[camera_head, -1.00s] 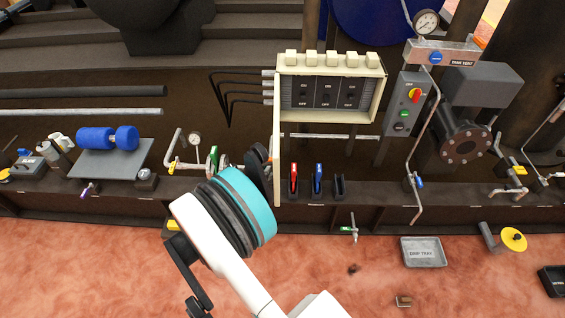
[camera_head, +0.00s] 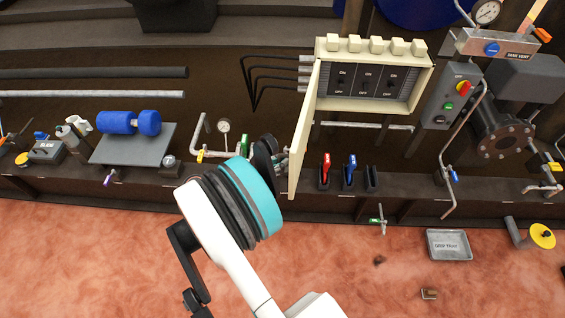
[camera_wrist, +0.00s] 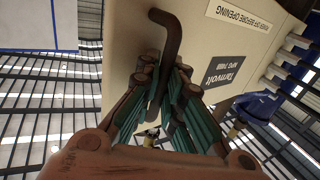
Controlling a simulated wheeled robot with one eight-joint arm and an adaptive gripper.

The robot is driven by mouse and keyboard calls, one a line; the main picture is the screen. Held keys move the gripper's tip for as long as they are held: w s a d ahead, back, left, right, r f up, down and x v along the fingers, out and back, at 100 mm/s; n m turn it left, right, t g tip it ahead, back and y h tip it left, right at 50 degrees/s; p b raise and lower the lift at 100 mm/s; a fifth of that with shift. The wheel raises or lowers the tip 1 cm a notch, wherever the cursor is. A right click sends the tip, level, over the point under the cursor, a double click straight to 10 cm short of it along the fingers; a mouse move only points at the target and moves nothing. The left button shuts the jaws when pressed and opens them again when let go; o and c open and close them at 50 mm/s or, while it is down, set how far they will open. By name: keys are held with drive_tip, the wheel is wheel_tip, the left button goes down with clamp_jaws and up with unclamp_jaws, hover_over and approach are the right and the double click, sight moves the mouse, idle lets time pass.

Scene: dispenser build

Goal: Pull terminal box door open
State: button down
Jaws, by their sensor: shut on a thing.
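The terminal box (camera_head: 372,104) is cream with its front open, showing a dark panel of ON/OFF switches. Its door (camera_head: 304,132) is hinged at the box's left edge and stands swung outward. In the wrist view the door's outer face (camera_wrist: 222,50) carries printed labels and a dark bent handle (camera_wrist: 166,48). My gripper (camera_wrist: 163,92) is shut on this handle, its teal-lined fingers on either side of it. In the head view my gripper (camera_head: 280,158) is at the door's left side, partly hidden behind my wrist.
A red-handled tool (camera_head: 325,170) and a blue-handled tool (camera_head: 349,170) stand in holders below the box. A pressure gauge (camera_head: 223,126) and piping stand left of my gripper. A drip tray (camera_head: 449,245) lies on the floor at right. The front floor is largely clear.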

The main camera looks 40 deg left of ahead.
drive_tip(key=shift+s+f, duration=0.15)
drive_tip(key=c, duration=2)
unclamp_jaws()
drive_tip(key=shift+o, duration=0.2)
drive_tip(key=v, duration=1.2)
